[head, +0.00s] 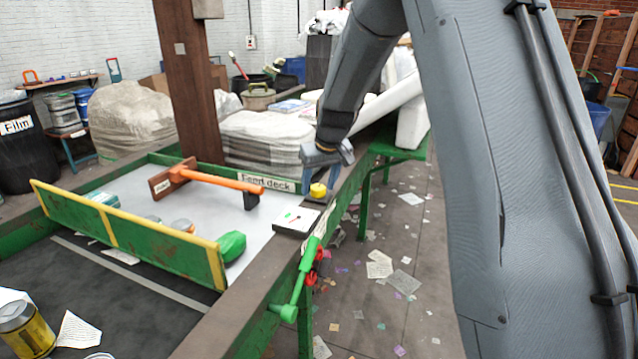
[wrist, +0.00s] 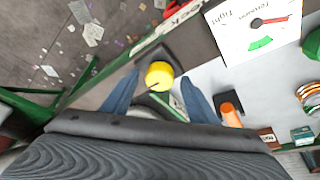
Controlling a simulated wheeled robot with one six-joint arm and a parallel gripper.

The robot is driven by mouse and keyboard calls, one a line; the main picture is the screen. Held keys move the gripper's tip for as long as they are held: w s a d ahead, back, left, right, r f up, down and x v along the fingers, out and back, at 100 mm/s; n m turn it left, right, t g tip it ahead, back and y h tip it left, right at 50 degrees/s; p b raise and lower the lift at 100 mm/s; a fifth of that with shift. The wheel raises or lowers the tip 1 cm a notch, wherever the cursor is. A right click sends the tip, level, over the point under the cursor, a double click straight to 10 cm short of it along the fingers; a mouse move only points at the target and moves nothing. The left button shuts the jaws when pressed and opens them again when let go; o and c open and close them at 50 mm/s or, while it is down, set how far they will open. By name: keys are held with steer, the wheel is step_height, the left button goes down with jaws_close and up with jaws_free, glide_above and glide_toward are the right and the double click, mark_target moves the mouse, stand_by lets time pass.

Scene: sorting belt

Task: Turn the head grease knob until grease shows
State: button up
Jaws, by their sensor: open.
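The grease knob is a round yellow cap on a dark base on the frame rail beside the feed deck; it shows in the head view (head: 318,190) and in the wrist view (wrist: 159,75). A thin dark mark crosses its near edge. My gripper (head: 319,176) is above the knob, pointing down. In the wrist view my gripper (wrist: 158,84) has its two blue fingers apart, one on each side of the knob, with gaps visible. I cannot tell whether the fingertips are level with the cap. I see no grease around the knob.
A white tension gauge box (head: 296,221) with a red needle stands close to the knob. A green crank handle (head: 298,280) hangs on the rail's side. An orange-armed lever (head: 215,181) crosses the feed deck. A green-yellow board (head: 130,236) borders the belt. Paper scraps litter the floor.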

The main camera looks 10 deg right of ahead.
steer(key=c, duration=1)
steer(key=shift+c, duration=0.2)
steer(key=shift+m, duration=0.4)
steer(key=shift+m+h+p, duration=0.3)
steer(key=shift+m+p, duration=0.15)
steer(key=shift+m, duration=0.15)
steer(key=shift+a+m+h, duration=0.1)
steer(key=shift+m+h, duration=0.2)
steer(key=shift+m, duration=0.4)
steer(key=m+h+b, duration=0.1)
steer(key=m+b, duration=0.2)
steer(key=b, duration=0.1)
steer(key=shift+w+a+f, duration=0.1)
steer(key=shift+f, duration=0.05)
steer(key=m+h+b, duration=0.1)
steer(key=m+b, duration=0.2)
steer(key=shift+g, duration=0.4)
steer(key=shift+m, duration=0.3)
